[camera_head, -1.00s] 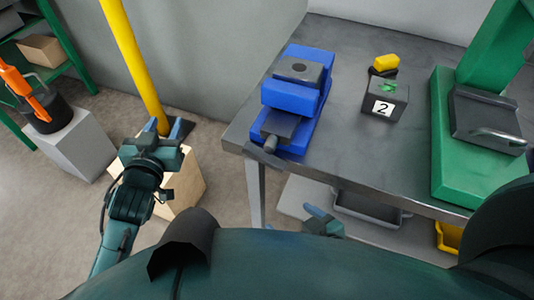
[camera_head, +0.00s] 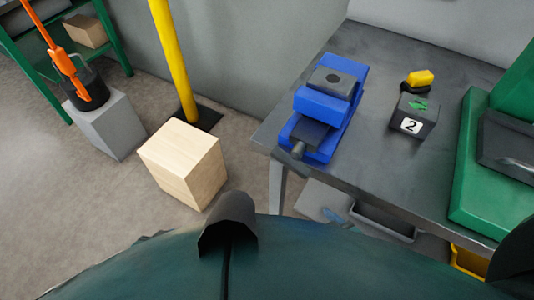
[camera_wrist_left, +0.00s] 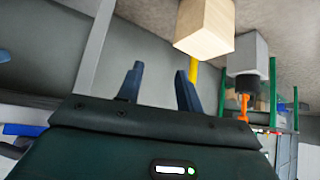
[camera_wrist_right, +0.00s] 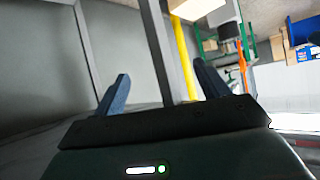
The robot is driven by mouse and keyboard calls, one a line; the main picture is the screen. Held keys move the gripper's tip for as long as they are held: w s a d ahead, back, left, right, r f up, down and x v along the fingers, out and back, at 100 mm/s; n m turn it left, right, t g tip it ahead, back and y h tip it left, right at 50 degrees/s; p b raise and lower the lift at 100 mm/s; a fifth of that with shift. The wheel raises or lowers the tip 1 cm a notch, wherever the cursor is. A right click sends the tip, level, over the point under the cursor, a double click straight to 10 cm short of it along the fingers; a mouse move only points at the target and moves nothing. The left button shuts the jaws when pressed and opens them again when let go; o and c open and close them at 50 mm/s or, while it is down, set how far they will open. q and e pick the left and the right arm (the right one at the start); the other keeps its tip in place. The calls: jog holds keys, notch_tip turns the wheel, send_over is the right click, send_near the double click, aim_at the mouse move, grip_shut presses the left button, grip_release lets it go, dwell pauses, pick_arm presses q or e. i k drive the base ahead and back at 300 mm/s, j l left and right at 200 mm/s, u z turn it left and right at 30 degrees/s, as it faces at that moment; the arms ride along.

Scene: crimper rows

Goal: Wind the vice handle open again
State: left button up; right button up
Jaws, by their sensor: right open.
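The blue vice (camera_head: 326,104) stands on the left end of the grey workbench (camera_head: 375,165) in the head view. Its dark handle (camera_head: 289,161) lies slantwise at the front end of the screw, by the bench's front edge. A small gap shows between the jaws, but its width is hard to judge. My right gripper (camera_wrist_right: 163,88) is open and empty in its wrist view. In the head view only a blue fingertip of it (camera_head: 334,215) shows, below the bench edge and apart from the vice. My left gripper (camera_wrist_left: 158,84) is open and empty, out of the head view.
A black block marked 2 (camera_head: 413,117), with a yellow piece (camera_head: 420,79) behind it, stands right of the vice. A green press (camera_head: 475,165) is further right. A wooden box (camera_head: 183,163), yellow post (camera_head: 172,60) and grey pedestal (camera_head: 105,125) stand on the floor left.

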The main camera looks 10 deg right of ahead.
aim_at(290, 161)
jog(key=z, duration=1.15)
jog(key=j+z, duration=0.25)
jog(key=z, duration=0.2)
jog(key=j+z, duration=0.25)
jog(key=z, duration=0.15)
jog(key=k+j+z, duration=0.1)
jog(key=j+z, duration=0.15)
jog(key=z, duration=0.2)
jog(key=k+j+z, duration=0.25)
jog(key=j, duration=0.2)
jog(key=k+j+z, duration=0.3)
jog(key=k+j, duration=0.35)
jog(key=j, duration=0.15)
